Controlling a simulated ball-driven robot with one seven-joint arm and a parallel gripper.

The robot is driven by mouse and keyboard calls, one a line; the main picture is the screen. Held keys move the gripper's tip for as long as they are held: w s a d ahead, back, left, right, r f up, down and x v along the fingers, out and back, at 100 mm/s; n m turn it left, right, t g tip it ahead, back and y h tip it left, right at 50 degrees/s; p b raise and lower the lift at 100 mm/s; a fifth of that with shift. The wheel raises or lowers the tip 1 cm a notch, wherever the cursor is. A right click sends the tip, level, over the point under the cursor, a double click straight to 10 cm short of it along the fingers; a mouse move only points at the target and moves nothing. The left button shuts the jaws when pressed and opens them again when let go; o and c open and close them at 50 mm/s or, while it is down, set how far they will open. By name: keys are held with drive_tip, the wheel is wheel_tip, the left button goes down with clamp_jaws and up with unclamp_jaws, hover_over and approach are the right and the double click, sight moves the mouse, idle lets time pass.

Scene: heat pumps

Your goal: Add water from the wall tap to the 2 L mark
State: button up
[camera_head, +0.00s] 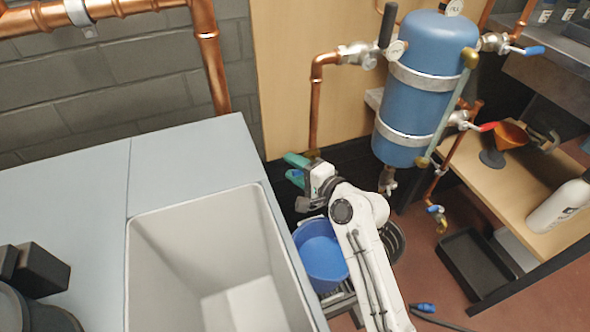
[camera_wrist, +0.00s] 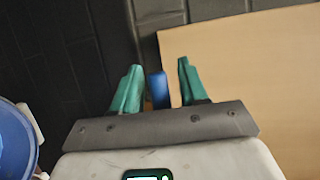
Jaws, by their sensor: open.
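My gripper (camera_head: 292,169) is open above and behind the blue bucket, beside the wooden panel. In the wrist view its teal fingers (camera_wrist: 159,66) stand apart, with a narrow blue piece (camera_wrist: 157,90) between them and a gap on either side. This piece looks like a lever handle, but I cannot tell whether it belongs to the wall tap; the rest of it is hidden. The blue bucket (camera_head: 322,258) stands below my arm, right of the sink, and its rim shows at the left in the wrist view (camera_wrist: 14,140). I cannot make out a water level or the 2 L mark.
A grey counter (camera_head: 70,200) with a deep sink basin (camera_head: 165,260) lies left. A blue tank (camera_head: 425,85) with copper pipes and valves, including a red lever (camera_head: 488,127), stands behind right. A wooden shelf (camera_head: 490,180) and a black tray (camera_head: 485,265) are at right.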

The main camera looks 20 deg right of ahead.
clamp_jaws()
idle(0.4)
